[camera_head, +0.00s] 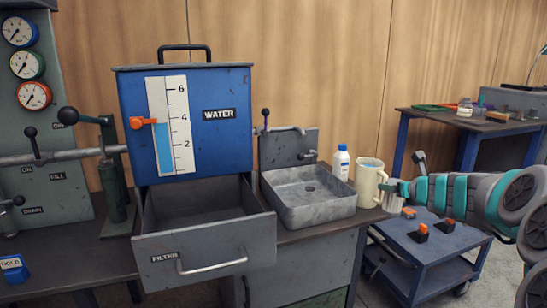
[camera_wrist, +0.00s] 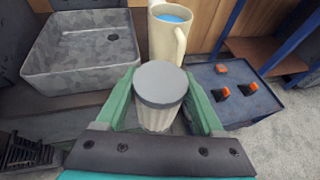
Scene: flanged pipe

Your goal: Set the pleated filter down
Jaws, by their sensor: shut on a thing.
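The pleated filter (camera_wrist: 158,115) is a pale ribbed cylinder with a grey flat cap, upright between my green fingers in the wrist view. My gripper (camera_wrist: 160,98) is shut on its sides. In the head view the filter (camera_head: 393,203) shows as a small pale ribbed shape at the right end of the bench, beside the cream jug. My gripper (camera_head: 396,189) reaches in from the right there. The filter's lower end is partly hidden in the wrist view, and I cannot tell whether it touches anything.
A cream jug (camera_head: 369,178) of blue liquid stands close by, left of the filter. Left of it are a white bottle (camera_head: 340,163) and a grey sink (camera_head: 320,215). The drawer marked FILTER (camera_head: 205,255) is open and looks empty. A blue cart (camera_head: 440,245) holds orange-topped blocks.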

